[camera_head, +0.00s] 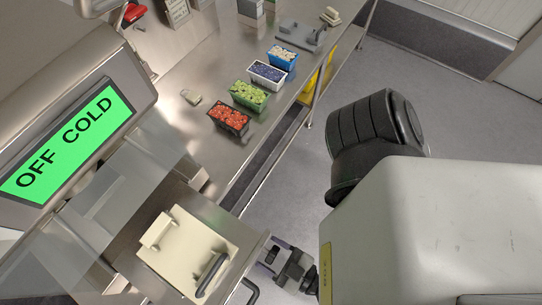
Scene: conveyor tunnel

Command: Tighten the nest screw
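A cream block-like fixture (181,251), possibly the nest, sits on a steel ledge at the bottom, below the green display. A smaller raised cream piece stands at its upper left corner, and a dark bar-shaped handle (211,274) lies on its right part. I cannot make out a screw for certain. My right gripper (270,256) is small and dark at the bottom centre, just right of the fixture and apart from it in the picture. Its fingers are too small to tell open from shut, and I see nothing in it. My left gripper is not in view.
A tilted display (73,143) reads "OFF COLD". Clear panels stand below it. Open floor lies right.

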